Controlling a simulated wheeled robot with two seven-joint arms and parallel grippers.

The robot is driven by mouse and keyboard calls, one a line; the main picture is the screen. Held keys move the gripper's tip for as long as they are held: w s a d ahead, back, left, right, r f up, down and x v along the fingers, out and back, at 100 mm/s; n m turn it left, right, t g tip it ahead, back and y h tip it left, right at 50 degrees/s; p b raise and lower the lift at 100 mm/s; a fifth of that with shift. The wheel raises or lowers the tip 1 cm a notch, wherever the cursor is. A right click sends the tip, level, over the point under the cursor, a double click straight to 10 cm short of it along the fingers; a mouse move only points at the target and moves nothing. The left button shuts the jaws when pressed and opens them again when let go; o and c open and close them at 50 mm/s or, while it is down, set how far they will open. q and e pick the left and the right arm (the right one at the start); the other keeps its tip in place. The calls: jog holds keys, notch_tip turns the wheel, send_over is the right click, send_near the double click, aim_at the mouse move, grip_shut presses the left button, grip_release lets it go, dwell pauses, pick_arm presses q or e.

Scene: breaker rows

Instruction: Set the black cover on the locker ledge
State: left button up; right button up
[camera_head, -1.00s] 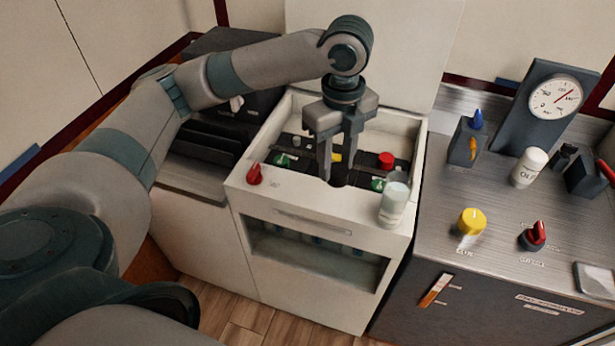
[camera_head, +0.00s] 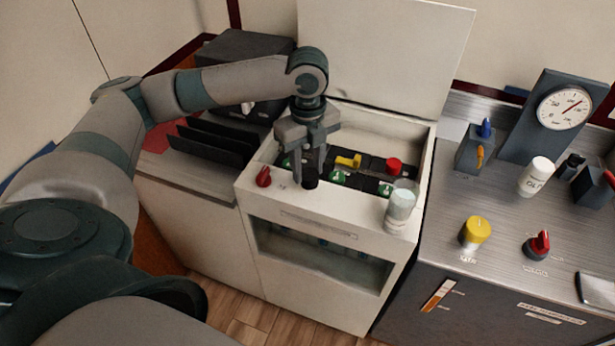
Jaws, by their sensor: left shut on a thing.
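The black cover (camera_head: 311,178) is a small dark round piece at the front left of the open white locker. My left gripper (camera_head: 308,174) comes down over it from above and is shut on it. The cover is at the locker's front ledge (camera_head: 281,195), between the red knob and the clear jar. I cannot tell whether its underside touches the ledge. My right gripper is not in view.
A red knob (camera_head: 264,176) and a clear jar (camera_head: 401,206) stand on the ledge. Inside are green discs, a yellow lever (camera_head: 349,160) and a red button (camera_head: 394,164). The raised lid (camera_head: 385,60) stands behind. Black upright plates (camera_head: 212,146) are at left.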

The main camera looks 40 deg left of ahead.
aim_at(307, 172)
pick_arm(q)
jog(key=shift+f+p, duration=0.5)
jog(key=shift+f, duration=1.45)
jog(key=shift+f, duration=0.1)
jog(key=o, duration=1)
jog(key=shift+o, duration=0.2)
jog(key=shift+r, duration=0.5)
notch_tip(307, 172, up, 11)
jog(key=shift+r+b, duration=0.15)
jog(key=shift+b, duration=1.05)
